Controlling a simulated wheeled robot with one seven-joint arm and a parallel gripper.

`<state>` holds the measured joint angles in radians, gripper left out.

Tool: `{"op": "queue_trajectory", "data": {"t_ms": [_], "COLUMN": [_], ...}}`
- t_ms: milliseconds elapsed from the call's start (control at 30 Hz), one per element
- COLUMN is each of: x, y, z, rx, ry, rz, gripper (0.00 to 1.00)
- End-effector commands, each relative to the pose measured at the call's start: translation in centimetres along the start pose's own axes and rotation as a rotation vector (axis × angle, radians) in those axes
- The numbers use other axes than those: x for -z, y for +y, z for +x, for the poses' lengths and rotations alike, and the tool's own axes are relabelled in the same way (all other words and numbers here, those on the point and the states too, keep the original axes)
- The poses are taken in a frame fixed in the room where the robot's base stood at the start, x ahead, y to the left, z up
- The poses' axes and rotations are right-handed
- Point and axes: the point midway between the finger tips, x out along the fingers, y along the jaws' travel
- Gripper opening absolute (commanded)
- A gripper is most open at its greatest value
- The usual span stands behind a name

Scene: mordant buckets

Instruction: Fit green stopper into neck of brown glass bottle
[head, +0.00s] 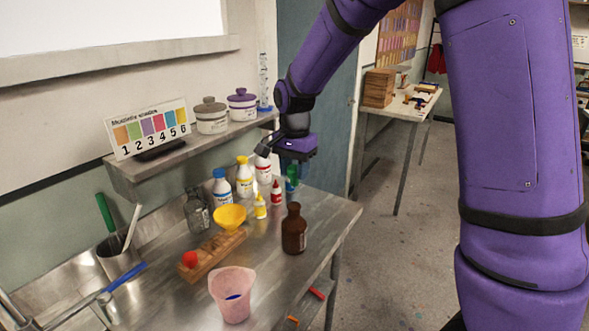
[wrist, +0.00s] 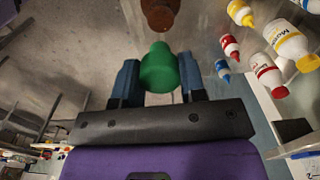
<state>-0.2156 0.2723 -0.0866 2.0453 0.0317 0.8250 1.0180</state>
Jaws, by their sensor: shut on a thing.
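The green stopper (wrist: 158,70) sits between the two blue fingertips of my gripper (wrist: 159,78) in the wrist view, and the gripper is shut on it. In the head view, my gripper (head: 290,170) hangs above the table with the green stopper (head: 291,183) at its tips. The brown glass bottle (head: 293,233) stands upright on the metal table, below the gripper. Its neck appears empty, with a gap to the stopper. In the wrist view, part of the brown bottle (wrist: 160,12) shows beyond the stopper, cut off by the top edge.
Several colour bottles (head: 244,177) stand behind the brown bottle. A yellow funnel (head: 229,217) and a red stopper (head: 190,259) are on a wooden block (head: 212,257). A pink beaker (head: 233,300) stands in front. A shelf (head: 185,152) runs along the wall. Bare tabletop lies right of the brown bottle.

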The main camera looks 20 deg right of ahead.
Motion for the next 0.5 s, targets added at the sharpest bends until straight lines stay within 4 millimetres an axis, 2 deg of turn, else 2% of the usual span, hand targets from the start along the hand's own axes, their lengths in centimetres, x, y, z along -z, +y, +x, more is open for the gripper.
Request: {"op": "queue_trajectory", "data": {"t_ms": [500], "x": [0.0], "y": [0.0], "z": [2.3], "rx": [-0.001], "ry": [-0.001], "rz": [0.0], "gripper": [0.16]}}
